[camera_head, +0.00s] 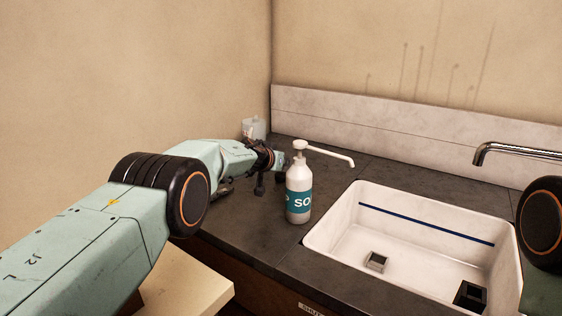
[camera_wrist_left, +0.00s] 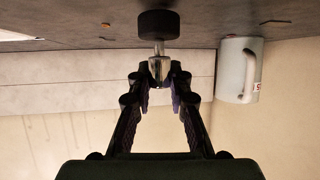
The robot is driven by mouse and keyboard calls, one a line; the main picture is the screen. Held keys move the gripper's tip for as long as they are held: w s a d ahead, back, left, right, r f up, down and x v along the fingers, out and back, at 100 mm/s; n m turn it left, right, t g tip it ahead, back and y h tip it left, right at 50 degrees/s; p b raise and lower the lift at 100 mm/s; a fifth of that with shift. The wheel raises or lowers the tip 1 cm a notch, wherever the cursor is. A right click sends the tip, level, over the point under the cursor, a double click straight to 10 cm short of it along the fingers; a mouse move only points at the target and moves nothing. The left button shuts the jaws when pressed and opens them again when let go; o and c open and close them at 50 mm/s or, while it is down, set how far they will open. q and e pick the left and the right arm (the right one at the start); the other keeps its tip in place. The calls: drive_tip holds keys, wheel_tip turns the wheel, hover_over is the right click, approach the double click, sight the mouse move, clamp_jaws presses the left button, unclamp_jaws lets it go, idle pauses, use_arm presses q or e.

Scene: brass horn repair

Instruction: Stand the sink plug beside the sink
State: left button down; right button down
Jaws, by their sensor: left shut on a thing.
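The sink plug (camera_wrist_left: 158,24) is a black disc with a shiny metal stem and knob, seen in the left wrist view. My left gripper (camera_wrist_left: 159,76) is shut on its metal knob. The disc is against or just over the dark counter; I cannot tell if it touches. In the head view my left gripper (camera_head: 272,163) is over the counter, behind and left of the soap bottle, and the plug cannot be made out there. The white sink (camera_head: 400,222) is at the right of the head view. My right gripper is out of view; only part of that arm shows.
A white soap bottle (camera_head: 299,195) with a long spout stands between my left gripper and the sink. A pale mug (camera_wrist_left: 238,70) stands near the wall, beside the gripper. A chrome tap (camera_head: 515,153) reaches over the sink. The dark counter (camera_head: 245,221) has free room at front left.

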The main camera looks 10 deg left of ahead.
use_arm(q)
drive_tip(key=shift+f, duration=0.2)
drive_tip(key=shift+s, duration=0.1)
drive_tip(key=c, duration=1.4)
unclamp_jaws()
drive_tip(key=shift+f, duration=0.2)
drive_tip(key=shift+o, duration=1.2)
drive_tip(key=shift+r, duration=0.1)
